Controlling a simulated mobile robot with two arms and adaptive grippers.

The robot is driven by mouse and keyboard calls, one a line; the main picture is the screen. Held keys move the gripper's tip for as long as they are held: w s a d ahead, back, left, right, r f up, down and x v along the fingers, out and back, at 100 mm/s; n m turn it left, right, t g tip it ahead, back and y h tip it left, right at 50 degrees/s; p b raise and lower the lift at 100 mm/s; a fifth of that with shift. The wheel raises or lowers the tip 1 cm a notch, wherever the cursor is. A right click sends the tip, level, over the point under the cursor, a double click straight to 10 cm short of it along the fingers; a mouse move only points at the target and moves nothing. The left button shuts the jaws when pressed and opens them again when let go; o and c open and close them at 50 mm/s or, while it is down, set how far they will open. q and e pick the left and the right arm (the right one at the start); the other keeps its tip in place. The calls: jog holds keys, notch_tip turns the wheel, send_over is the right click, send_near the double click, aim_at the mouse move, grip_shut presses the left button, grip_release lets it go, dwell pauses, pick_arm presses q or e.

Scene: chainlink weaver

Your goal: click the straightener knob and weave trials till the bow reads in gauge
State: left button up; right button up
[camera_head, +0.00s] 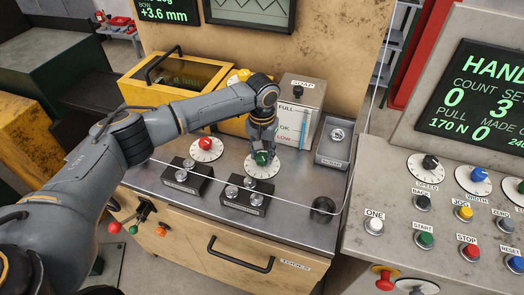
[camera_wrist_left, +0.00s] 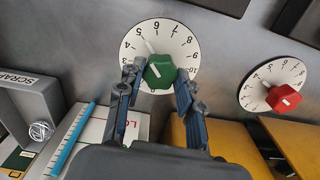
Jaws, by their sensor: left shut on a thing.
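The green knob (camera_head: 262,158) sits on a white numbered dial (camera_head: 274,168) on the grey bench top. My left gripper (camera_head: 262,149) reaches down onto it. In the left wrist view the gripper (camera_wrist_left: 158,73) has a finger on each side of the green knob (camera_wrist_left: 160,72), shut on it. The knob's white pointer line is near 5. A red knob (camera_head: 205,143) on a second dial stands to the left, free. The dark display (camera_head: 165,12) reads bow +3.6 mm in green. My right gripper is not in view.
Two dark roller blocks (camera_head: 186,177) (camera_head: 245,196) stand in front of the dials, with a wire running past. A soap box (camera_head: 301,105), a scrap tray (camera_head: 333,146) and a yellow-lidded box (camera_head: 185,74) stand behind. A button panel (camera_head: 440,205) is at right.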

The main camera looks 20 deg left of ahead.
aim_at(262, 156)
pick_arm(q)
jog(key=shift+s+r+m+p, duration=0.1)
jog(key=shift+r+m+p, duration=0.15)
jog(key=shift+m+p, duration=0.8)
jog(key=shift+f+m+p, duration=0.2)
jog(key=shift+m+p, duration=0.35)
jog(key=shift+m, duration=0.7)
jog(key=o, duration=1.2)
notch_tip(262, 156, up, 12)
